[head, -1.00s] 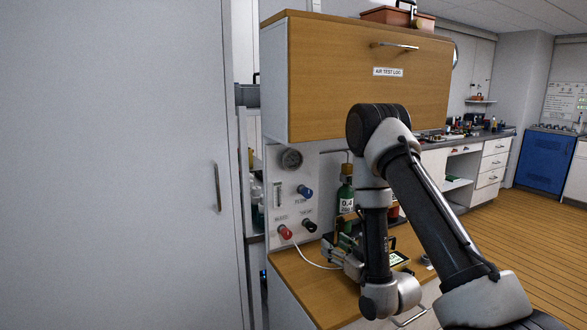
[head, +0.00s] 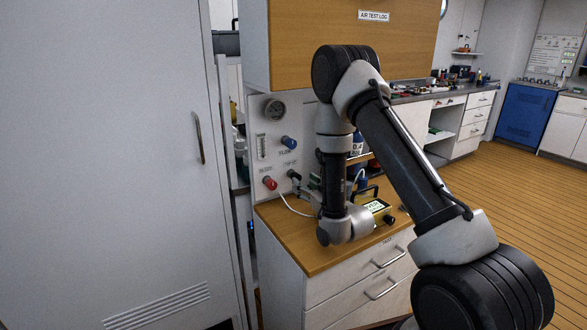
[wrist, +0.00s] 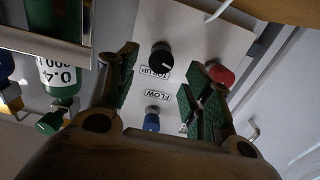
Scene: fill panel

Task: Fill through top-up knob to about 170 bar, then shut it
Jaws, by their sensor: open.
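The black top-up knob (head: 294,174) is on the lower right of the pale panel (head: 258,125). In the wrist view the knob (wrist: 161,55) lies ahead, between my spread fingers. My gripper (wrist: 161,70) is open and empty, and I cannot tell whether either finger touches the knob. In the head view my gripper (head: 310,188) is close to the panel and partly hidden by my arm. The round gauge (head: 275,110) sits at the panel's top; its reading is too small to tell.
The red bleed knob (wrist: 220,75) is close by my right finger, with a white hose at it. The blue flow knob (wrist: 151,122) is below. A small display (head: 375,206) sits on the wooden counter (head: 310,255).

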